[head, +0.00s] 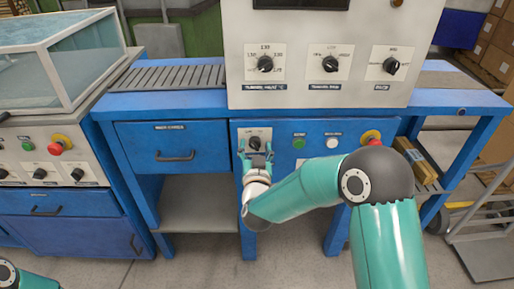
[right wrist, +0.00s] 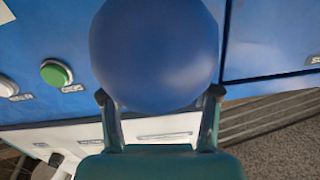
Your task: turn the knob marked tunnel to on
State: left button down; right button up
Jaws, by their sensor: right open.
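My right gripper (head: 256,150) is open in front of a small dark knob (head: 255,142) on a pale plate on the blue front panel. Its fingers stand on either side of the knob's lower part; I cannot tell whether they touch it. The knob's label is hidden behind the gripper, and its pointer is too small to read. In the right wrist view the gripper (right wrist: 160,98) shows two spread fingers around a large rounded blue shape (right wrist: 155,45) that covers the knob area; I cannot tell what it is. My left gripper is out of view.
Above, a grey panel has three dark knobs (head: 265,64) with dials. Right of the gripper are a green button (head: 299,142), a white button (head: 332,142) and a red stop button (head: 371,137). A drawer (head: 175,155) is at left. My right forearm crosses below the buttons.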

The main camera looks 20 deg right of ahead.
jog(key=c, duration=1.1)
jog(key=shift+d, duration=0.25)
jog(key=shift+c, duration=0.2)
jog(key=shift+a, duration=0.15)
jog(key=shift+f+m+b, duration=0.2)
jog(key=shift+m+b, duration=0.4)
jog(key=shift+b, duration=0.5)
jog(key=m+b, duration=0.9)
jog(key=b, duration=0.3)
jog(key=shift+f, duration=0.15)
jog(key=shift+m+b, duration=0.9)
jog(key=shift+b, duration=0.05)
